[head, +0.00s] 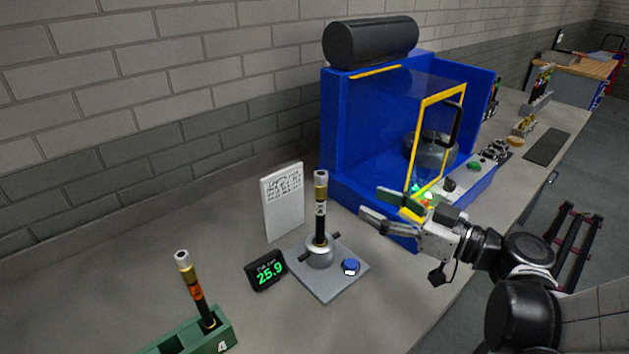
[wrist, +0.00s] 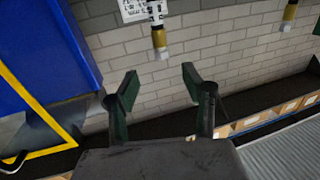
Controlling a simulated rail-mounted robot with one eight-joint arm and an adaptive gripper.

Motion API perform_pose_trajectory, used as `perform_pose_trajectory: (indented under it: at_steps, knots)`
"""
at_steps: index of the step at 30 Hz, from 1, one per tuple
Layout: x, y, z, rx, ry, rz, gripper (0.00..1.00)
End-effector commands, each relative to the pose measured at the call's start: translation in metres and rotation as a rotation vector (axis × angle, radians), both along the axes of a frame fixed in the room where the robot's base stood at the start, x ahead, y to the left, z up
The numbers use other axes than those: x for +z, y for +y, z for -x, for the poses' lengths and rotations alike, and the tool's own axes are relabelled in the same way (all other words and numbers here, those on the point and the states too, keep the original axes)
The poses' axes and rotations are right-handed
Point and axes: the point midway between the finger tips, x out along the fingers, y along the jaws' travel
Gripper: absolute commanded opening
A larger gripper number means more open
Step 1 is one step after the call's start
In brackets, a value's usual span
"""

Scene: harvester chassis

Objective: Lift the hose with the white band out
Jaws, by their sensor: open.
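The hose with the white band (head: 320,225) stands upright in a round metal clamp (head: 320,257) on a grey base plate. It is black with a gold and silver upper end and a white marked band below. In the wrist view its end (wrist: 159,40) shows at the top, beyond the fingers. My gripper (head: 372,204) is open and empty, to the right of the hose and apart from it, in front of the blue machine. Both fingers also show in the wrist view (wrist: 160,82). The hose's lower end is hidden in the clamp.
A blue knob (head: 351,266) sits on the plate, and a display (head: 268,270) reading 25.9 stands left. A white text board (head: 283,202) stands behind. A blue machine (head: 345,135) with a yellow-framed door is right. Another hose with an orange band (head: 196,290) stands in a green rack (head: 223,338).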

Motion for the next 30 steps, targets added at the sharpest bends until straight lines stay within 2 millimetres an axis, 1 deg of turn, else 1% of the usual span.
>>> perform_pose_trajectory:
  at_steps: [3, 15, 18, 23, 26, 30]
  knots:
    - [0.000, 0.013, -0.009, 0.006, 0.001, 0.000, 0.45]
    - [0.000, 0.052, -0.040, 0.004, 0.003, 0.000, 0.45]
    - [0.000, 0.058, -0.045, 0.003, 0.003, 0.000, 0.45]
    - [0.000, 0.062, -0.049, 0.002, 0.003, 0.001, 0.45]
    - [0.002, 0.069, -0.053, 0.004, 0.003, 0.001, 0.45]
    - [0.004, 0.083, -0.064, 0.004, 0.003, 0.001, 0.45]
